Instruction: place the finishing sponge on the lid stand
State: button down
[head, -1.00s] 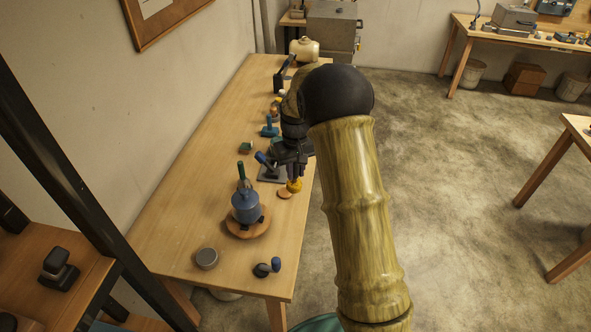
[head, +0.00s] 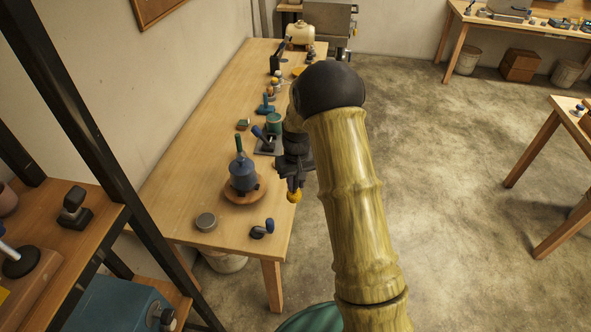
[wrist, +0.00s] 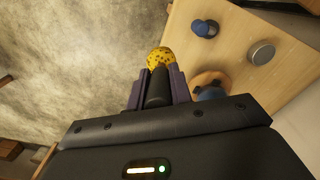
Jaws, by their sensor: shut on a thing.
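The finishing sponge (head: 294,197) is a small yellow piece at the tip of my gripper (head: 294,186) in the head view. In the wrist view the sponge (wrist: 160,59) is yellow with dark specks, held between the fingertips of my gripper (wrist: 158,76). My gripper is shut on it and points down, beside the bench's right edge in the head view, apart from the bench things. I cannot tell for sure which thing is the lid stand. A round wooden board (head: 244,197) carries a blue pot (head: 242,177) with a green handle.
The wooden bench (head: 190,190) holds a grey tin (head: 206,222), a dark blue knobbed tool (head: 262,229) and a grey plate with a blue lever (head: 261,137). More small items stand farther back. A dark-framed shelf (head: 90,122) is at left; open floor is at right.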

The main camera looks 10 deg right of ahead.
jog(key=s+f+b, duration=0.4)
jog(key=f+b, duration=0.1)
jog(key=f, duration=0.6)
jog(key=s+f+m+b, duration=0.1)
jog(key=s+f+b, duration=0.4)
jog(key=f, duration=0.7)
jog(key=shift+d+m, duration=0.2)
jog(key=shift+m, duration=0.1)
jog(key=shift+f, duration=0.1)
